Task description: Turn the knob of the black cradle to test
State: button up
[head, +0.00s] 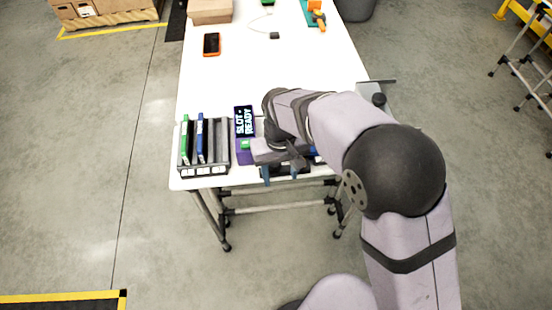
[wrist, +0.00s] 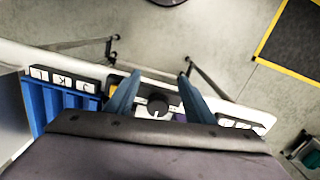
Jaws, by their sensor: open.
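A dark round knob (wrist: 158,105) shows in the wrist view on a pale front strip, with a small light mark near its lower edge. I cannot read any setting beside it. My gripper (wrist: 158,76) is open, its two blue fingers on either side of the knob with a visible gap to each. In the head view my gripper (head: 280,172) is over the table's front edge, just right of the purple unit.
A blue rack (wrist: 52,103) with letter labels is left in the wrist view. The white table (head: 280,65) is clear mid-length.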

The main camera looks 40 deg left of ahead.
aim_at(274, 165)
jog(key=a+r+m, duration=0.1)
jog(key=r, duration=0.1)
jog(key=w+a+r+m, duration=0.1)
jog(key=r, duration=0.2)
jog(key=w+a+r+m, duration=0.1)
jog(key=a+r+m, duration=0.1)
jog(key=r, duration=0.1)
jog(key=shift+w+a, duration=0.1)
jog(key=shift+w, duration=0.15)
jog(key=shift+m, duration=0.3)
jog(key=shift+f+p, duration=1)
jog(key=shift+f, duration=2.7)
jog(key=shift+c, duration=0.3)
jog(key=c, duration=1)
